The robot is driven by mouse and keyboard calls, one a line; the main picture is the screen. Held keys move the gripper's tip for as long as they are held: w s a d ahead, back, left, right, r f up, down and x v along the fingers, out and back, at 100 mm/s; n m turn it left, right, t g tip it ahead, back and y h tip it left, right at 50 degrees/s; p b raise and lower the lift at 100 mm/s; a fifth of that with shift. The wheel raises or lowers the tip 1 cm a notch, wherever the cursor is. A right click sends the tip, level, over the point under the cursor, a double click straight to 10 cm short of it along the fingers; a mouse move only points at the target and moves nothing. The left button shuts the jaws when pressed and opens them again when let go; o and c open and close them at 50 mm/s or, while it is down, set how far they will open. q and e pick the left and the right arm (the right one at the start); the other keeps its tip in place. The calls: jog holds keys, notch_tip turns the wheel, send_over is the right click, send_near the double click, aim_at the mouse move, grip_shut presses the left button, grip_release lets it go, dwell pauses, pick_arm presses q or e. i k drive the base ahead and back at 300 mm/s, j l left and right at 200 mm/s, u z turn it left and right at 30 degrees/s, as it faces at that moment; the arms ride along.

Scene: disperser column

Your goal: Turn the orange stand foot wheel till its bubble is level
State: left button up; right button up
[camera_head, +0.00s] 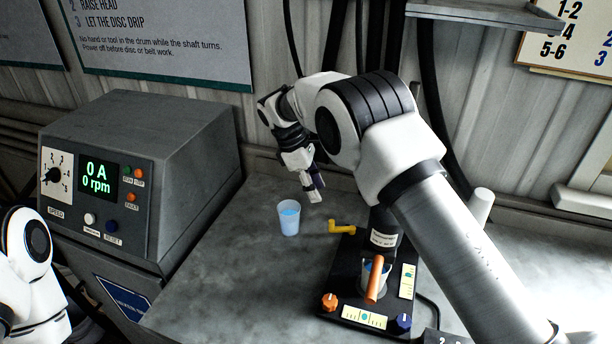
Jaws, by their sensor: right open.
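The orange foot wheel (329,301) is a small knob with a pale mark, at the front left corner of the black stand base (331,279). A pale bubble vial (364,317) lies along the front edge beside it; its bubble is too small to judge. A second vial (407,281) lies along the right side. My right gripper (312,192) is open and points down above the bench, behind the stand and well away from the orange wheel. Of my left arm, only links show at the lower left; its gripper is out of view.
A blue wheel (403,321) sits at the front right corner. A control box (150,170) stands left. Bench left of the base is clear.

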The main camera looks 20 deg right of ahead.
aim_at(329, 302)
jog(key=k+j, duration=0.25)
jog(key=k, duration=0.2)
jog(key=k+j, duration=0.25)
jog(key=k, duration=0.25)
jog(key=k+j, duration=0.2)
jog(key=k, duration=0.25)
